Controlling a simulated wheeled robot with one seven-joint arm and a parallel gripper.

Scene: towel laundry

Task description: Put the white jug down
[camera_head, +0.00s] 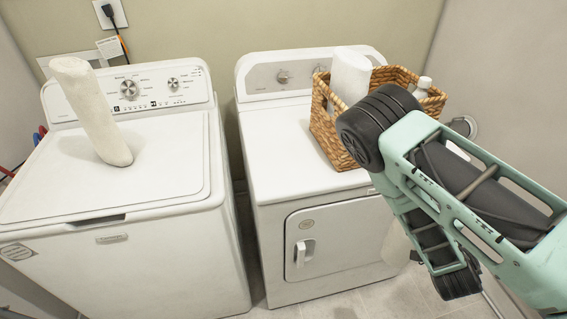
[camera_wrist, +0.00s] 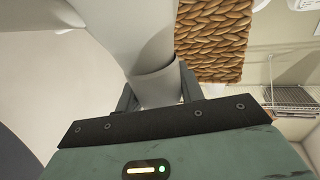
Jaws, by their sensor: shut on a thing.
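The white jug (camera_wrist: 112,28) fills the upper middle of the wrist view, very close to the camera. My gripper (camera_wrist: 157,90) is shut on a narrow part of it, which looks like its handle, with a dark finger on each side. In the head view, a pale shape (camera_head: 398,245) in front of the dryer, partly behind my arm, may be the jug. My fingers are hidden behind my arm in that view. The jug's base and what lies under it cannot be seen clearly.
A wicker basket (camera_head: 322,128) on the dryer (camera_head: 285,150) holds a white roll (camera_head: 350,72) and a bottle (camera_head: 425,84). The basket also shows in the wrist view (camera_wrist: 213,40). The dryer top's left part is clear.

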